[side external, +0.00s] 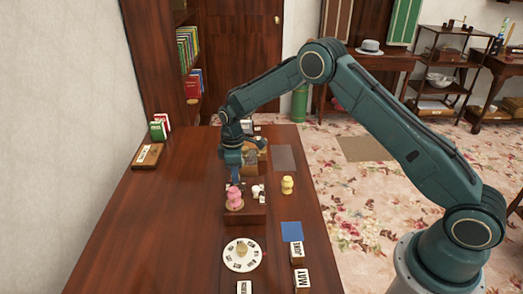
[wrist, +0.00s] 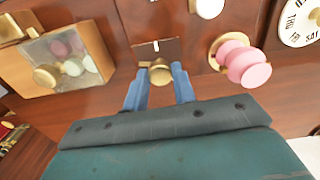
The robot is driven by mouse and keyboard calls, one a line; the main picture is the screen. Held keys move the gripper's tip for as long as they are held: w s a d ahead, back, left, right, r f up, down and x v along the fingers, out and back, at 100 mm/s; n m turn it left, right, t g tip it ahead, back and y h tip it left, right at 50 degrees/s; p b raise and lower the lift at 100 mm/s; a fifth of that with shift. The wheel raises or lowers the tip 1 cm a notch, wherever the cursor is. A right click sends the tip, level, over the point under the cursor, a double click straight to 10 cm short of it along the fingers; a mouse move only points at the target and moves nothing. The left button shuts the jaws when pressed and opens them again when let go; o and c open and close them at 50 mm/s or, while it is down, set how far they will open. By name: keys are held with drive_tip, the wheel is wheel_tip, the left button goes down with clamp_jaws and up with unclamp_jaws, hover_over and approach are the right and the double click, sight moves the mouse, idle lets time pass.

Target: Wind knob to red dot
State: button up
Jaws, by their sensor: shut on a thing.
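A round brass knob (wrist: 160,75) sits on a dark brown plate (wrist: 172,45) with a short white mark above the knob. In the wrist view, the two blue fingers of my gripper (wrist: 160,69) are on either side of this knob and shut on it. In the side view my gripper (side external: 235,178) points down at the wooden block, just behind the pink knob, and the brass knob cannot be made out there. I see no red dot in either view.
A pink knob (wrist: 243,63) stands close to the right finger, and a white knob (wrist: 207,7) is beyond. A glass-topped box (wrist: 62,58) is at left. In the side view, a day dial (side external: 242,262), yellow piece (side external: 287,185) and blue square (side external: 291,231) are nearby.

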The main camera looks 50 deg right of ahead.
drive_tip(key=n, duration=0.6)
drive_tip(key=shift+w+r+n, duration=0.1)
drive_tip(key=shift+n, duration=0.2)
drive_tip(key=n, duration=0.6)
drive_tip(key=shift+a, duration=0.1)
drive_tip(key=o, duration=1)
wheel_tip(320, 180, up, 14)
drive_tip(key=shift+f, duration=0.1)
idle(0.4)
